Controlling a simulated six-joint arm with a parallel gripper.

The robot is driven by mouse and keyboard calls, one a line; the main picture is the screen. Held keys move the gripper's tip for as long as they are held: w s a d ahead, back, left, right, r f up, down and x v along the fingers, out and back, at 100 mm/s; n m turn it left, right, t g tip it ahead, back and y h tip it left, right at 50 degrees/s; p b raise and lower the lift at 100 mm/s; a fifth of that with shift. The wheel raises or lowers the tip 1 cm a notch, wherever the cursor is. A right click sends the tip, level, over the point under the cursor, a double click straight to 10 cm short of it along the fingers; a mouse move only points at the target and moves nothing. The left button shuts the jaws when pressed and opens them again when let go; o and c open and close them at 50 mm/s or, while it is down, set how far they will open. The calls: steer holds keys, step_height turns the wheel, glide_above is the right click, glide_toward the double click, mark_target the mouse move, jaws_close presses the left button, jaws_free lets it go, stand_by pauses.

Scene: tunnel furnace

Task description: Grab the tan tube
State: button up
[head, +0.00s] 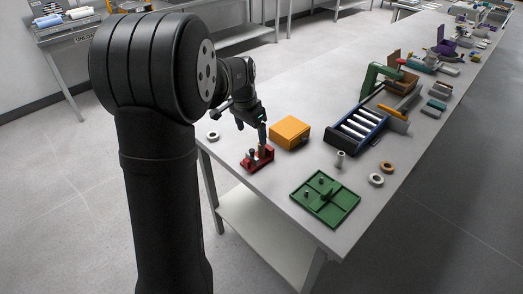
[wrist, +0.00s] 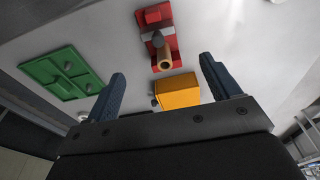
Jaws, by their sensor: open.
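The tan tube (wrist: 165,60) stands in the red holder (wrist: 153,17), its open end facing the camera in the wrist view. In the head view the tube (head: 266,152) shows at the right part of the red holder (head: 257,164), near the table's edge. A grey peg (wrist: 157,39) stands beside it in the holder. My gripper (wrist: 162,75) is open, with its blue fingers spread on either side of the tube's line in the wrist view. In the head view my gripper (head: 262,134) is just above the tube; whether it touches cannot be told.
An orange box (head: 290,132) sits close behind the holder. A green tray (head: 325,212) with pegs lies to the right, near the table edge. A blue rack of white rods (head: 356,131) stands farther back. A pale ring (head: 213,135) lies at the left edge.

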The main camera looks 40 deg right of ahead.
steer(key=c, duration=0.7)
step_height(320, 180, up, 7)
steer(key=y, duration=0.2)
glide_above(261, 150)
steer(key=d, duration=0.1)
steer(key=f, duration=1.1)
steer(key=w+f, duration=0.1)
steer(key=f, duration=0.5)
